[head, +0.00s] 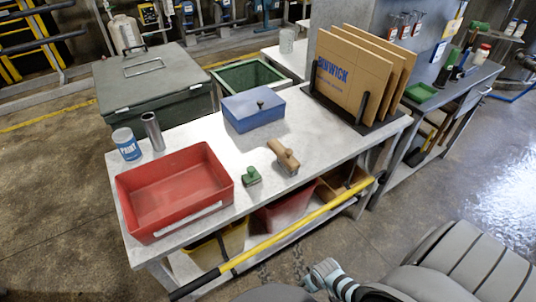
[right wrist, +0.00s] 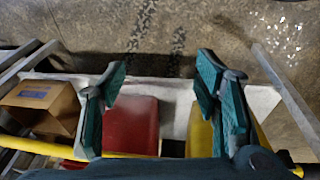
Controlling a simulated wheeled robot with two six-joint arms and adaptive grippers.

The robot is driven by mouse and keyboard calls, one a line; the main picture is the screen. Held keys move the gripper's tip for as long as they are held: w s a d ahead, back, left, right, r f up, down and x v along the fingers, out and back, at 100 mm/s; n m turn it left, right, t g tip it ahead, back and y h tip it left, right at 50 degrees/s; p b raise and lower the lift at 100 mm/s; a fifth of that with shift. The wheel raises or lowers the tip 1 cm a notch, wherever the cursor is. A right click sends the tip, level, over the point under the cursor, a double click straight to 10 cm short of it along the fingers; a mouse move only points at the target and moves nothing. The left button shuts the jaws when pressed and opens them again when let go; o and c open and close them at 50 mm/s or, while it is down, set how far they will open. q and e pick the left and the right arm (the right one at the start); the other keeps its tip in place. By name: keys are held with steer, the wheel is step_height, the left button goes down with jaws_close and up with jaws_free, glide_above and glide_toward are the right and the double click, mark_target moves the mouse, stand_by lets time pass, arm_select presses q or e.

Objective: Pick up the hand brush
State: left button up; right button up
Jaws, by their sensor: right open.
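Part of my right arm shows at the bottom of the head view, well apart from the brush. My left gripper is not in view.
Cardboard sheets (head: 350,75) stand in a rack at right. A yellow bar (head: 300,224) runs along the front edge.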

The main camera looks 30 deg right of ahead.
steer(key=w+d+r+t, duration=0.1)
steer(key=w+d+r, duration=0.1)
steer(key=w+r, duration=0.65)
steer(key=t+y+b, duration=0.1)
steer(key=b, duration=0.2)
glide_toward(285, 158)
steer(key=x, duration=0.4)
steer(key=d+b+x, duration=0.1)
steer(key=x, duration=0.3)
steer(key=b+x, duration=0.1)
steer(key=x, duration=0.3)
steer(key=shift+w+d, duration=0.2)
steer(key=shift+w, duration=0.15)
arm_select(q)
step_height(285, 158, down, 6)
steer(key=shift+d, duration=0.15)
arm_select(e)
steer(key=shift+t, duration=0.3)
steer(key=c, duration=1.3)
